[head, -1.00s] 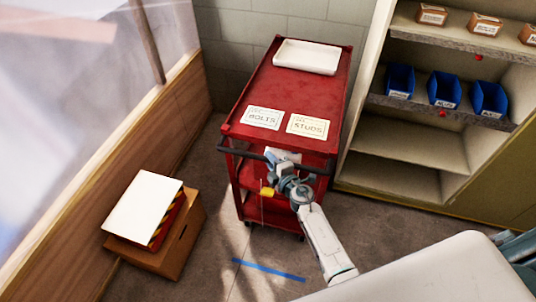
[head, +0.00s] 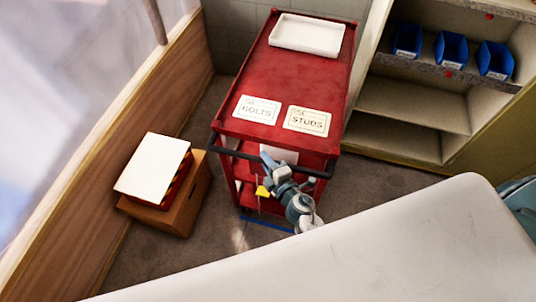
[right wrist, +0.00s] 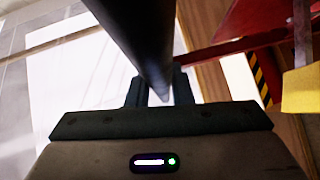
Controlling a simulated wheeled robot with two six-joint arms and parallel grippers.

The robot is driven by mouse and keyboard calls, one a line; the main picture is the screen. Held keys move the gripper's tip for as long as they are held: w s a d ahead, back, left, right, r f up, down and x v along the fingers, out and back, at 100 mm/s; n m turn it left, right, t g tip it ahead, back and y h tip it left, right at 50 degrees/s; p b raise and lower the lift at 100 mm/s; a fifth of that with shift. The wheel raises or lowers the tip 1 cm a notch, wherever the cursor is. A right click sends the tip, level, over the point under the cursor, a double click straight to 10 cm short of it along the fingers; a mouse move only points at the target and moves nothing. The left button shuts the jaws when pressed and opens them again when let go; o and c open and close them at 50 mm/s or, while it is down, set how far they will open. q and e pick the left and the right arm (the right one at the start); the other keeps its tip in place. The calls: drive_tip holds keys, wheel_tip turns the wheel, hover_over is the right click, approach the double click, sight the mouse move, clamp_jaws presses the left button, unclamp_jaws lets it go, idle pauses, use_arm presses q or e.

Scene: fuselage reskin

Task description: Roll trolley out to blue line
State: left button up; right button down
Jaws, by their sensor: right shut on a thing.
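The red trolley (head: 284,88) stands upright on the floor, with a dark push handle (head: 322,174) across its near end. My right gripper (head: 268,160) is shut on this handle near its middle; the right wrist view shows the dark bar (right wrist: 140,40) between the fingers. The blue line (head: 267,222) shows on the floor at the trolley's near lower end, partly hidden by the trolley and my right arm. I cannot tell exactly how the wheels stand against the line. My left gripper is not in view.
The trolley top carries a white tray (head: 307,35) and cards reading BOLTS (head: 257,109) and STUDS (head: 307,120). A yellow tag (head: 262,191) hangs below the handle. A cardboard box (head: 186,212) stands left, by a wooden-based partition (head: 110,177). Shelving (head: 412,104) with blue bins stands right.

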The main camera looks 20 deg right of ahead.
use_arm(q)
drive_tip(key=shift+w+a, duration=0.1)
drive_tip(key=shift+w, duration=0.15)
use_arm(e)
drive_tip(key=c, duration=1.5)
unclamp_jaws()
drive_tip(key=shift+f, duration=0.1)
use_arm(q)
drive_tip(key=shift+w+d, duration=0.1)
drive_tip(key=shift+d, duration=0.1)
use_arm(e)
drive_tip(key=shift+o, duration=1)
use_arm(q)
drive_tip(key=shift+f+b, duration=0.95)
use_arm(e)
drive_tip(key=v, duration=1)
drive_tip(key=shift+s, duration=0.4)
